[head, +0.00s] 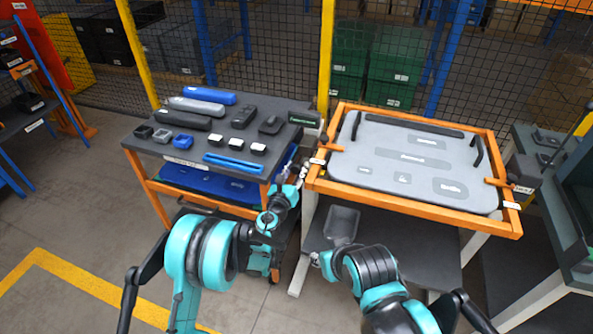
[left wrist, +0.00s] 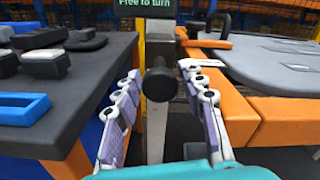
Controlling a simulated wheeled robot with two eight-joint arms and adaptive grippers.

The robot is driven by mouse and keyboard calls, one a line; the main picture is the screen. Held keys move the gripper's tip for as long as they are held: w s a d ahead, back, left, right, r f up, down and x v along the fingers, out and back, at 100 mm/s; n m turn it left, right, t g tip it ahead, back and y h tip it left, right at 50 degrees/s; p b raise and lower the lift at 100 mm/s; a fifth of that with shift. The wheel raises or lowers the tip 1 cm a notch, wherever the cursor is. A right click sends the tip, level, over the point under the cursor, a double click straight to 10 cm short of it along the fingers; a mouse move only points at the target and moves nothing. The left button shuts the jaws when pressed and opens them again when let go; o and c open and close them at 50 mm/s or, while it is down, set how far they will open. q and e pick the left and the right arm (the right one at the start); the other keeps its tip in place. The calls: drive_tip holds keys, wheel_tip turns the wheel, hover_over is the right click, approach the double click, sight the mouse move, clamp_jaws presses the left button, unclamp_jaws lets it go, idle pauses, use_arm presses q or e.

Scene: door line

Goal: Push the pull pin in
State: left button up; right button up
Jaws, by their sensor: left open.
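The pull pin shows in the left wrist view as a black round knob (left wrist: 160,80) on a dark shaft, facing the camera. My left gripper (left wrist: 162,72) is open, with one finger on each side of the knob and a visible gap to both. In the head view my left gripper (head: 302,168) is between the dark table and the orange frame, and the pin is too small to make out there.
The dark table (head: 137,135) at left holds several tools and blocks. The orange frame (head: 420,211) with a grey door panel (head: 370,172) lies on the bench at right. Both edges are close to my left gripper.

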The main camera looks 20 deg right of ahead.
sight(300, 160)
use_arm(q)
drive_tip(key=shift+w+d, duration=0.1)
clamp_jaws()
drive_tip(key=x, duration=0.3)
drive_tip(key=shift+w+d, duration=0.1)
drive_tip(key=shift+w, duration=0.05)
drive_tip(key=shift+r, duration=0.1)
unclamp_jaws()
